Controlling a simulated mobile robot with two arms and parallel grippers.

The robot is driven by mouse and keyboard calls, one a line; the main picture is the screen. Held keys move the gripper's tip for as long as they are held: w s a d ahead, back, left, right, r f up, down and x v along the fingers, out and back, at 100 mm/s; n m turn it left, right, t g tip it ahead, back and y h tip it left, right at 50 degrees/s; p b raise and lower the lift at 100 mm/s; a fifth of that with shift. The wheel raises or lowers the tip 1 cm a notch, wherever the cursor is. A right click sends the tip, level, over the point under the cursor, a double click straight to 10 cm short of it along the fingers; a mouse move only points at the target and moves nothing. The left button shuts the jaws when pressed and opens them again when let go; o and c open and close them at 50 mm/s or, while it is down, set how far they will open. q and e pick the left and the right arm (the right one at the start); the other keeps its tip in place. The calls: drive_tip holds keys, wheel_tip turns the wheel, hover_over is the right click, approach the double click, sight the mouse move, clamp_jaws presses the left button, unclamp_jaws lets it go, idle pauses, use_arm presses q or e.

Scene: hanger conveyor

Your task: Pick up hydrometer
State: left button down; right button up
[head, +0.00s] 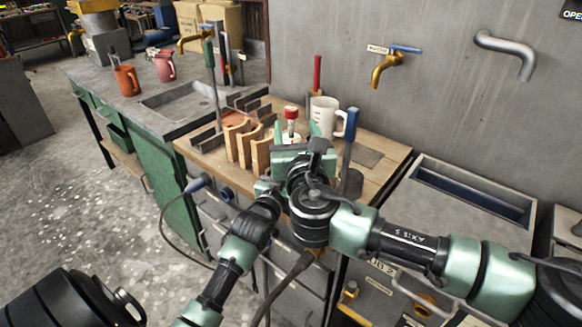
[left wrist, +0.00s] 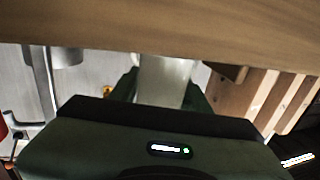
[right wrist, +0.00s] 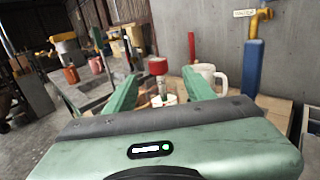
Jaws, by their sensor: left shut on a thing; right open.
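A red-topped object (head: 291,113) with a pale narrow part below stands upright on the wooden bench top; it seems to be the hydrometer. In the right wrist view it (right wrist: 158,67) stands beyond and between my fingers, apart from them. My right gripper (head: 297,134) is open and empty, its green fingers (right wrist: 158,92) spread either side. My left gripper (left wrist: 163,88) is shut on a pale grey piece (left wrist: 163,80) that I cannot identify, close to a wooden edge (left wrist: 160,25). In the head view the left gripper is mostly hidden by my arms.
A wooden rack (head: 232,146) is on the left. The wall has a tap (head: 387,66). A sink bench (head: 150,100) holds red jugs.

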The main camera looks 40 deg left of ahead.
sight(292, 116)
drive_tip(key=shift+x, duration=2.7)
drive_tip(key=shift+s, duration=0.1)
clamp_jaws()
